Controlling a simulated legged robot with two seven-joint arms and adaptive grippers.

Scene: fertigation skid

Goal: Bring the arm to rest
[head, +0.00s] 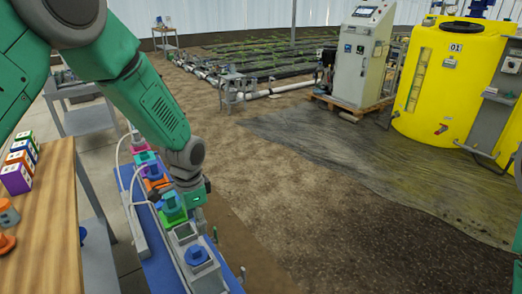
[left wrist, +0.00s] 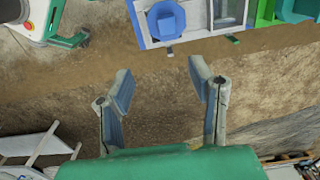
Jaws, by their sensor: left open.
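My left arm, green and grey, reaches in from the left in the head view, over the skid. Its left gripper (head: 190,193) is over or beside the row of coloured units; its fingers are hard to make out there. In the left wrist view the gripper (left wrist: 163,70) is open, with two grey fingers well apart and nothing between them. Beyond the fingertips are a blue round-topped part (left wrist: 166,19) and a green unit (left wrist: 285,10). My right gripper is not in view.
A blue bench (head: 160,262) carries several coloured units, including a blue-topped one (head: 196,255). A wooden table (head: 55,225) with coloured boxes (head: 17,178) stands left. A grey cabinet (head: 358,60) and yellow tank (head: 440,85) stand at back right. Bare ground lies between.

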